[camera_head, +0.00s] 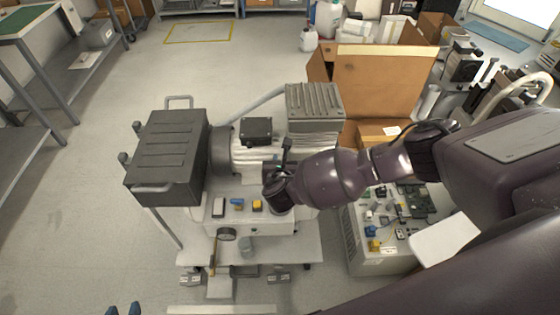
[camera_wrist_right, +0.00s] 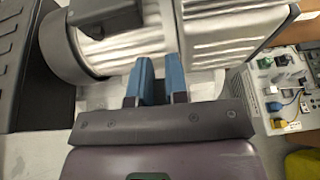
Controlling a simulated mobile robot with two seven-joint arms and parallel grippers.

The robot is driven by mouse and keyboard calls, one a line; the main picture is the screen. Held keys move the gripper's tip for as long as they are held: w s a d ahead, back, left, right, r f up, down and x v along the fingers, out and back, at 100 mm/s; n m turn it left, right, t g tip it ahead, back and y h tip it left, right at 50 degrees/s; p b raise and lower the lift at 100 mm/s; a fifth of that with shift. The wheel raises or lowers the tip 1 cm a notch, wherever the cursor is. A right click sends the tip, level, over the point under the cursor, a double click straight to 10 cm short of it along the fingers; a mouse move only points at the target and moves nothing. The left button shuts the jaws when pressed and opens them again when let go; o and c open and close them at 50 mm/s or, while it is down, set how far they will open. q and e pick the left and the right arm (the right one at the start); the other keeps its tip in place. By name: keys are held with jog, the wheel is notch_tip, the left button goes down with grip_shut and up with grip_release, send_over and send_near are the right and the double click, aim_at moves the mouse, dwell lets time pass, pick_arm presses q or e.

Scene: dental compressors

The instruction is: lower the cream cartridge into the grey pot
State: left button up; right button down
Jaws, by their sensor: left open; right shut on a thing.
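My right gripper (camera_head: 284,166) is in front of the compressor's ribbed body in the head view, partly hidden by its own wrist. In the right wrist view its two blue fingers (camera_wrist_right: 158,72) are close together, with a pale sliver between them. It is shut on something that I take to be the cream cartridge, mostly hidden.
The compressor (camera_head: 256,157) has a dark ribbed box (camera_head: 167,155) on its left. A cardboard box (camera_head: 382,85) stands behind it. A panel unit with small parts (camera_head: 385,262) stands at right, partly under my arm. The floor at left is clear.

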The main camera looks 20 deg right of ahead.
dwell(0.4)
jog(key=shift+p, duration=0.3)
dwell(0.6)
dwell(0.8)
jog(key=shift+p, duration=0.45)
dwell(0.4)
jog(key=shift+f+b, duration=0.35)
jog(key=shift+f, duration=0.25)
jog(key=shift+f, duration=0.45)
jog(key=shift+f+b, duration=0.2)
jog(key=shift+b, duration=0.1)
